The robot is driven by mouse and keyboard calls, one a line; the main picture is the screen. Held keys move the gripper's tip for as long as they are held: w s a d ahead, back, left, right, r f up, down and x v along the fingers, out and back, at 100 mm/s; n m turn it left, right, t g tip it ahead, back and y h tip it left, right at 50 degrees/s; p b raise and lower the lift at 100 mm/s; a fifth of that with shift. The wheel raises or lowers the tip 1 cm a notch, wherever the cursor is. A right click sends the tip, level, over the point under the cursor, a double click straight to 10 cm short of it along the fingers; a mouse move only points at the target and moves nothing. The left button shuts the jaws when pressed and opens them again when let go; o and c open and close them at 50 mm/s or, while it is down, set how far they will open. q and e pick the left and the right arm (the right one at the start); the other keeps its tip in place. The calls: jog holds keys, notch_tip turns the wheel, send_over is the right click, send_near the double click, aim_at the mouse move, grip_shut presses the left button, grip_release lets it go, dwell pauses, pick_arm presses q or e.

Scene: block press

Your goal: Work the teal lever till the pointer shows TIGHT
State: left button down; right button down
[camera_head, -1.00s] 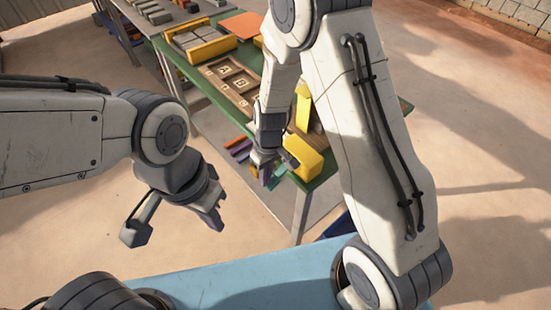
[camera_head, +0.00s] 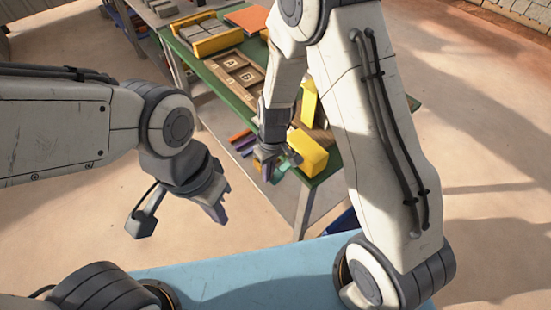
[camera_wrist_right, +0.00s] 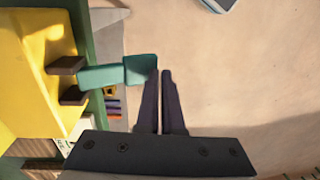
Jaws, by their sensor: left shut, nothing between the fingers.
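The teal lever (camera_wrist_right: 103,77) sticks out from the yellow press (camera_wrist_right: 28,75) between two dark brown lugs in the right wrist view. Its thicker end block (camera_wrist_right: 141,69) is at my right gripper's fingertips (camera_wrist_right: 160,76). The fingers are together, with only a thin gap, and the lever is beside them, not between them. I cannot tell whether they touch it. In the head view the lever (camera_head: 291,161) shows next to my right gripper (camera_head: 268,174), at the yellow press (camera_head: 308,153). My left gripper (camera_head: 222,207) is shut and empty, over bare floor. The pointer cannot be made out.
The green table (camera_head: 333,165) carries a wooden tray with lettered blocks (camera_head: 238,74), a yellow-edged holder of grey blocks (camera_head: 210,38) and an orange plate (camera_head: 247,19). Purple and orange strips (camera_head: 240,140) lie by the table edge. The floor in front is clear.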

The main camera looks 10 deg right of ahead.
jog(key=s+a+r+p, duration=0.2)
jog(key=a+r, duration=0.3)
jog(key=r, duration=0.7)
jog(key=shift+s+a, duration=0.35)
jog(key=shift+s, duration=0.1)
dwell(0.7)
jog(key=s+d+r+n, duration=0.1)
jog(key=s+r, duration=0.4)
jog(key=s, duration=0.3)
jog(key=s+d+r+n, duration=0.1)
jog(key=s+d+r, duration=0.1)
jog(key=s+r, duration=0.3)
jog(key=s, duration=0.3)
jog(key=shift+s+d+r+t, duration=0.15)
jog(key=shift+d+r+t, duration=0.05)
jog(key=shift+r+t, duration=0.15)
